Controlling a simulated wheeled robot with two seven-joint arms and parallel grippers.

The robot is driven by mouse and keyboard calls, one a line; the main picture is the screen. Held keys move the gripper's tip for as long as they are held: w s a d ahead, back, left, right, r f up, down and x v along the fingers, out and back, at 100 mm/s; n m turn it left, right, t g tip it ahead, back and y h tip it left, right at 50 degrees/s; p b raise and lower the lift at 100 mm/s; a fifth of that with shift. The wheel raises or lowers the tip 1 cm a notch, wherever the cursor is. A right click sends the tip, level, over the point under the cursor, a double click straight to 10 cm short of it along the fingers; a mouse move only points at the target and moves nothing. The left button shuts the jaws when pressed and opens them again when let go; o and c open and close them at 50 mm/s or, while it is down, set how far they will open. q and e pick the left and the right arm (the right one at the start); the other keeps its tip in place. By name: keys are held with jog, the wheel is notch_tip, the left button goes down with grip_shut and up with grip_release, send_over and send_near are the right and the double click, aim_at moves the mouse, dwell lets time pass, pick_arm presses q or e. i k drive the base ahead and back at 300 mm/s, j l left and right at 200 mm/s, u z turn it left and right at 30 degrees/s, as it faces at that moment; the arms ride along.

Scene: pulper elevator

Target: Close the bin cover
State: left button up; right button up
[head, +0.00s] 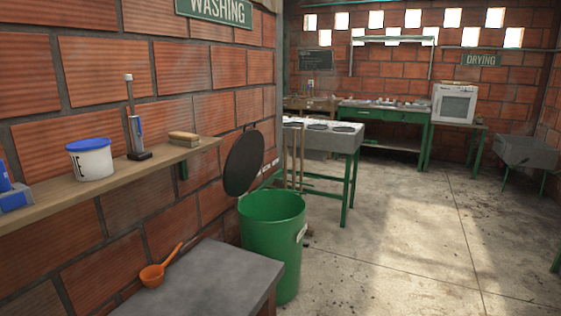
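The green bin (272,245) stands on the floor just beyond the grey bench, near the brick wall. Its round dark cover (244,163) stands up and open on the wall side, above the rim. The bin's mouth is uncovered, and its bottom is partly hidden by the bench. Neither of my grippers shows in the head view.
A grey bench (203,284) with an orange scoop (153,275) is in front of the bin. A wooden shelf (124,189) holds a white tub (91,160) with a blue lid. A green-legged table (345,141) stands behind the bin. Floor to the right is open.

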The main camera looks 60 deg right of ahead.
aim_at(244, 161)
jog(key=z, duration=1.55)
jog(key=i+l+z, duration=0.5)
jog(key=i+z, duration=0.6)
jog(key=i+l, duration=0.1)
jog(key=i, duration=0.65)
jog(key=i+l, duration=0.1)
jog(key=i, duration=0.7)
jog(key=i+u, duration=0.3)
jog(key=i, duration=0.15)
jog(key=i+l+u, duration=0.15)
jog(key=i+u, duration=0.2)
jog(key=i+l+u, duration=0.3)
jog(key=i, duration=0.25)
